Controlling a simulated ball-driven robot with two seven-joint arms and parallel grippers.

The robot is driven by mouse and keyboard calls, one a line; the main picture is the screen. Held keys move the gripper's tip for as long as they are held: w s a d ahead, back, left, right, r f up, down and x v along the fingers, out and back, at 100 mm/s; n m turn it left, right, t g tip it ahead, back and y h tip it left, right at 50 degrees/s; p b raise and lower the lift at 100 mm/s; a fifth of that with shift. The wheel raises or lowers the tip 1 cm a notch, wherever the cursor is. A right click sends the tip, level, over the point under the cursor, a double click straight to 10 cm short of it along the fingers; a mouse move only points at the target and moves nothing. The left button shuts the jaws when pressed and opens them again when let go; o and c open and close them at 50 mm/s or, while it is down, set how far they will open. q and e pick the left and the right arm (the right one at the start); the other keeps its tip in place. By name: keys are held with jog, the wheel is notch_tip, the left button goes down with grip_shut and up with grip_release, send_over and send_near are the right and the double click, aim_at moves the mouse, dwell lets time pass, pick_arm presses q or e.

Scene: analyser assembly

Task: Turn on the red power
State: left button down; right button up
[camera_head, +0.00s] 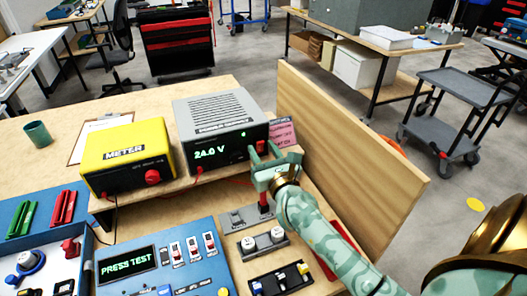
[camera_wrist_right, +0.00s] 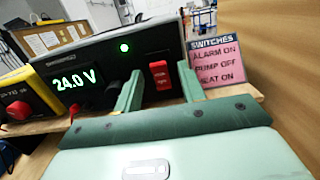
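The grey power unit (camera_head: 222,125) stands on a raised wooden shelf, its green display reading 24.0 V. In the right wrist view its display (camera_wrist_right: 75,82) and a lit green lamp (camera_wrist_right: 124,48) show on the front. A red rocker switch (camera_wrist_right: 160,74) sits on the right of that front, beside a dark knob. My right gripper (camera_head: 269,150) is in front of the unit's right end and hides the switch in the head view. Its fingers (camera_wrist_right: 160,85) are apart, with the switch seen between them; whether they touch it I cannot tell. My left gripper is out of view.
A yellow meter (camera_head: 125,155) with a red knob stands left of the unit. A pink switches sign (camera_head: 283,132) is right of it. A blue panel (camera_head: 165,262) reading PRESS TEST lies in front. A tall wooden board (camera_head: 345,160) closes off the right side.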

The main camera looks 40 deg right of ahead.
jog(key=b+v, duration=0.2)
jog(key=v, duration=1.4)
jog(key=shift+s, duration=0.15)
jog(key=shift+a, duration=0.1)
